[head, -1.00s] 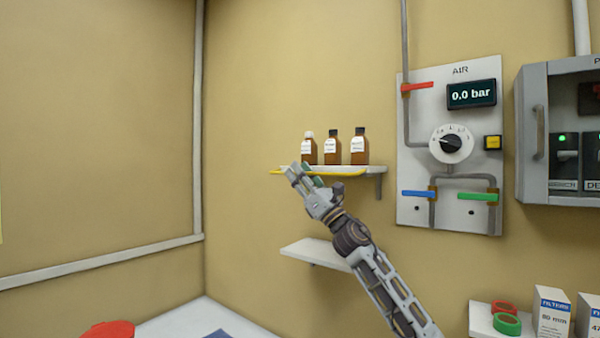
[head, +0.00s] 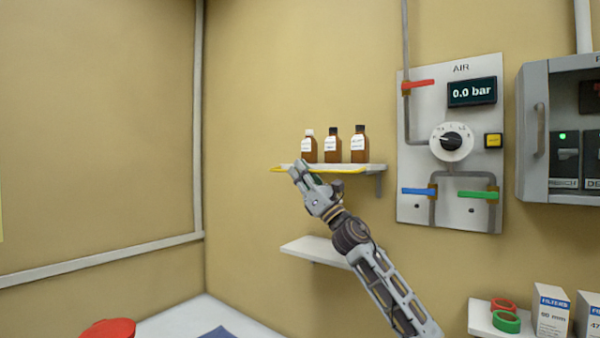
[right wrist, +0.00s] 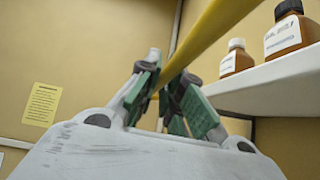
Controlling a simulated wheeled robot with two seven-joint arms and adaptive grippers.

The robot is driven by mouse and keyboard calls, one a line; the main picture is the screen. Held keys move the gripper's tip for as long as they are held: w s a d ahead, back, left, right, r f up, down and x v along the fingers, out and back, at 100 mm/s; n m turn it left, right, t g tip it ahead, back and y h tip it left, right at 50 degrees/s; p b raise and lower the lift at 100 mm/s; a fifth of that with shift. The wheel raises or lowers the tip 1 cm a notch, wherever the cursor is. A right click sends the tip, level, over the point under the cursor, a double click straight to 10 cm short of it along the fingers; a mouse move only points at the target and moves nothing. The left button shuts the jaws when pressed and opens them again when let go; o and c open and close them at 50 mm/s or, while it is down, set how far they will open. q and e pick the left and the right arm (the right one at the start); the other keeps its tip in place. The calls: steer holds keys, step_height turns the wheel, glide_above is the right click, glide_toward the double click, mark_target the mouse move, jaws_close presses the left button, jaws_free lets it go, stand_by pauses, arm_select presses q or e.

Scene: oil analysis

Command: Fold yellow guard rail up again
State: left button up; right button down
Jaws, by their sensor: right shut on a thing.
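The yellow guard rail (head: 347,171) is a thin bar along the front of the upper white shelf (head: 373,168), slightly below the shelf's top surface. My right gripper (head: 300,171) is at the rail's left part, with its fingers covering some of it. In the right wrist view the rail (right wrist: 208,35) runs diagonally down between the green-padded fingers of the gripper (right wrist: 165,88), which are shut on it. Three brown bottles (head: 332,146) stand upright on the shelf behind the rail. My left gripper is not in view.

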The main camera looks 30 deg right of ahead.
steer(key=shift+r, duration=0.1)
steer(key=shift+r+m+t+h+p, duration=0.25)
steer(key=shift+m+h+p, duration=0.2)
steer(key=shift+m+h, duration=0.4)
steer(key=shift+r+m+t+h+p, duration=0.2)
steer(key=shift+m+h+p, duration=0.25)
steer(key=shift+m+h, duration=0.4)
steer(key=m+h, duration=0.1)
steer(key=m+h+p, duration=0.1)
steer(key=m+h, duration=0.1)
steer(key=shift+r+m, duration=0.3)
steer(key=shift+r, duration=0.1)
steer(key=m+h, duration=0.3)
steer(key=shift+r+p, duration=0.3)
steer(key=shift+r, duration=0.05)
steer(key=shift+d+r+m+g+h, duration=0.15)
steer(key=shift+m+g+h, duration=0.1)
steer(key=shift+m+h, duration=0.4)
steer(key=shift+a+r+m+g+h, duration=0.1)
steer(key=shift+r+m+g+h, duration=0.25)
steer(key=shift+m, duration=0.45)
steer(key=shift+d+m+g+h, duration=0.1)
steer(key=shift+m+g+h, duration=0.05)
steer(key=shift+m+h, duration=0.55)
steer(key=w+d+r+m+g+h, duration=0.2)
steer(key=d+m+g, duration=0.3)
steer(key=m+g, duration=0.4)
steer(key=shift+r+m+g+h, duration=0.3)
steer(key=shift+r+m, duration=0.25)
steer(key=shift+m, duration=1.5)
